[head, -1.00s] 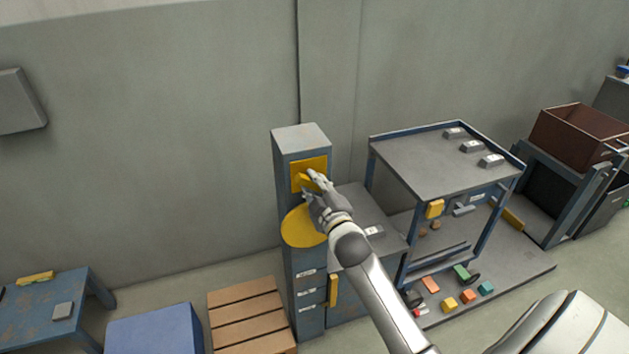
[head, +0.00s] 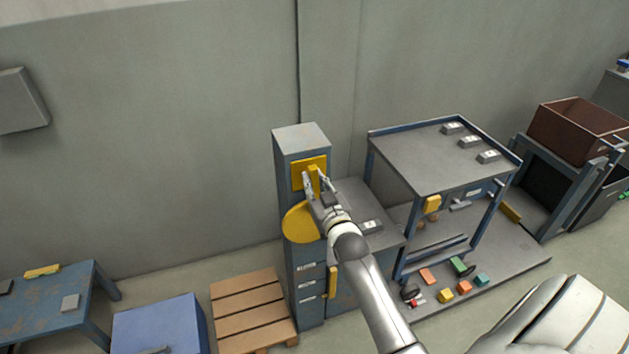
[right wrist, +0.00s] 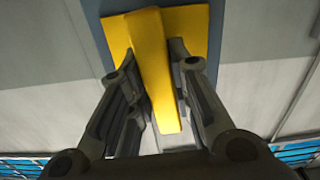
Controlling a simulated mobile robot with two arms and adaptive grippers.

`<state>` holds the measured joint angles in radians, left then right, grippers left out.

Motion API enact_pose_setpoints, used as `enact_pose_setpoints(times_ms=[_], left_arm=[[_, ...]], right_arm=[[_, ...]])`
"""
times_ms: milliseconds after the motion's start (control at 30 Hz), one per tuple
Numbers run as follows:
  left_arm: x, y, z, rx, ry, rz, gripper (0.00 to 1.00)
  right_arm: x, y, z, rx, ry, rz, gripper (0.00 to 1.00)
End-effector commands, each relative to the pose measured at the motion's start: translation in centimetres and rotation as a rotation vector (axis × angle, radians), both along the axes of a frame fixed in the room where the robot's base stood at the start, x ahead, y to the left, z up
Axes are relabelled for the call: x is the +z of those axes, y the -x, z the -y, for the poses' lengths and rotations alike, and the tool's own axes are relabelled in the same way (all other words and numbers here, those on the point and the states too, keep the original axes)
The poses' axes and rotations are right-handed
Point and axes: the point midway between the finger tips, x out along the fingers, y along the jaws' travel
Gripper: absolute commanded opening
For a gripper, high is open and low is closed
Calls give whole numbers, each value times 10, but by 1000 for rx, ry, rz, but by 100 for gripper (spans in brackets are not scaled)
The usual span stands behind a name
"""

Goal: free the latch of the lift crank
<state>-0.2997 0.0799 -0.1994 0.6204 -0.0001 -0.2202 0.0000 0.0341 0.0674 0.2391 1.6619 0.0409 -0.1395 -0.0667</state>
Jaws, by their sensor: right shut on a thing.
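A yellow latch bar (head: 315,184) sits on a yellow plate (head: 300,168) on the front of the tall blue-grey column, near its top. In the right wrist view the bar (right wrist: 154,62) stands out from the plate (right wrist: 193,28), slightly slanted, its near end between the fingers. My right gripper (head: 317,179) is shut on the bar, one finger on either side; it also shows in the right wrist view (right wrist: 155,70). A yellow disc (head: 300,223) is on the column below the plate, partly behind my gripper. My left gripper is not in view.
A grey-topped cabinet (head: 362,208) stands right of the column, and a blue-framed table (head: 425,150) beyond it. Coloured blocks (head: 446,296) lie on a low platform. A wooden pallet (head: 248,312) and blue box (head: 160,325) are at lower left.

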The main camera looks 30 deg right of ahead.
Motion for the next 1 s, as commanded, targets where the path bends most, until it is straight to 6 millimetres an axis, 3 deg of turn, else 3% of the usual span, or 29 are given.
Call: enact_pose_setpoints(times_ms=[767, 800, 933, 1000], left_arm=[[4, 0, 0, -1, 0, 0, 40], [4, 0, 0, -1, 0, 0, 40], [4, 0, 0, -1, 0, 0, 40], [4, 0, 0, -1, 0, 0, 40]], right_arm=[[-2, 0, 0, 1, -101, 20, 0], [-2, 0, 0, 1, -101, 20, 23], [-2, 0, 0, 0, -99, 21, 40], [-1, 0, 0, 0, -99, 21, 41]])
